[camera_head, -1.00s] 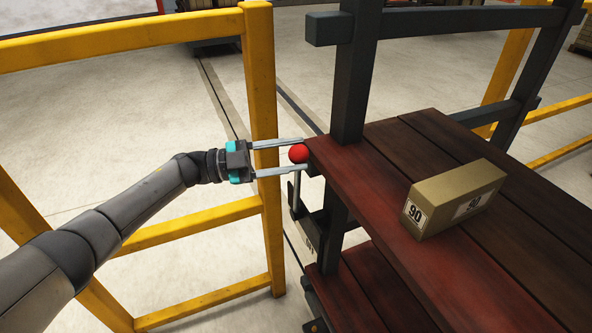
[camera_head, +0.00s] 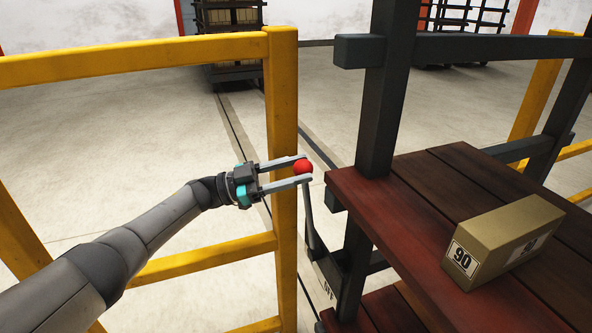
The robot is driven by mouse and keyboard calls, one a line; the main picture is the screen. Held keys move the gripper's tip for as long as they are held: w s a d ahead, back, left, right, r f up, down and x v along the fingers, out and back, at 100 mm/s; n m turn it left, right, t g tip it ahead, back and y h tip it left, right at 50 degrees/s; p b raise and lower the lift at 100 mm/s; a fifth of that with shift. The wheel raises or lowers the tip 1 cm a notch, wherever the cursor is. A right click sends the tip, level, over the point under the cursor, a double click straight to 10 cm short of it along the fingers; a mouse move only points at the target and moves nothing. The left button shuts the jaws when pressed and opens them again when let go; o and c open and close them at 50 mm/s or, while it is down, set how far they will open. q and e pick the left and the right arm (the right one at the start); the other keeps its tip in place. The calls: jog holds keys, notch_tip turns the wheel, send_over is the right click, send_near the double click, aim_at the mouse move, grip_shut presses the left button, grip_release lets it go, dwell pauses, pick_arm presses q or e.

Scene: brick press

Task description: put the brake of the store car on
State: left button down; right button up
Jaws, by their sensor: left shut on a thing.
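The store car (camera_head: 352,207) has a dark frame and red-brown plank decks and stands at the right. Its brake lever (camera_head: 312,232) rises beside the near left post and ends in a red ball knob (camera_head: 303,168). A plate at the lever's foot carries letters that look like "OFF" (camera_head: 328,290). My left gripper (camera_head: 300,170) reaches in from the left and is shut on the red knob, one finger on either side. The lever tilts slightly to the left at its top. My right gripper is not in view.
A tan box (camera_head: 505,240) marked 90 lies on the car's upper deck. A yellow railing (camera_head: 283,120) stands close behind my left gripper, with more yellow rail at the far right. A loaded rack (camera_head: 228,40) stands far back on open floor.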

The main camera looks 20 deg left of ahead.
pick_arm(q)
jog(key=shift+w+a+f, duration=0.1)
jog(key=shift+a+f, duration=0.05)
jog(key=shift+a, duration=0.05)
dwell(0.3)
jog(key=c, duration=0.5)
grip_release()
jog(key=shift+w, duration=0.1)
jog(key=shift+c, duration=0.2)
jog(key=shift+o, duration=1.1)
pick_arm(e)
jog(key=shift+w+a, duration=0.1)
pick_arm(q)
jog(key=b+v, duration=0.2)
jog(key=v, duration=1.3)
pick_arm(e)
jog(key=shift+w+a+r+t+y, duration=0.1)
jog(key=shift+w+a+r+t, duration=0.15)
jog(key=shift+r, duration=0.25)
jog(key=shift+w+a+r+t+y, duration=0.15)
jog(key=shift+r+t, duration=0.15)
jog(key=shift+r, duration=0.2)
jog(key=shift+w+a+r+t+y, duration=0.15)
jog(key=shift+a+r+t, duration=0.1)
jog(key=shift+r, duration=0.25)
pick_arm(q)
jog(key=shift+f, duration=0.1)
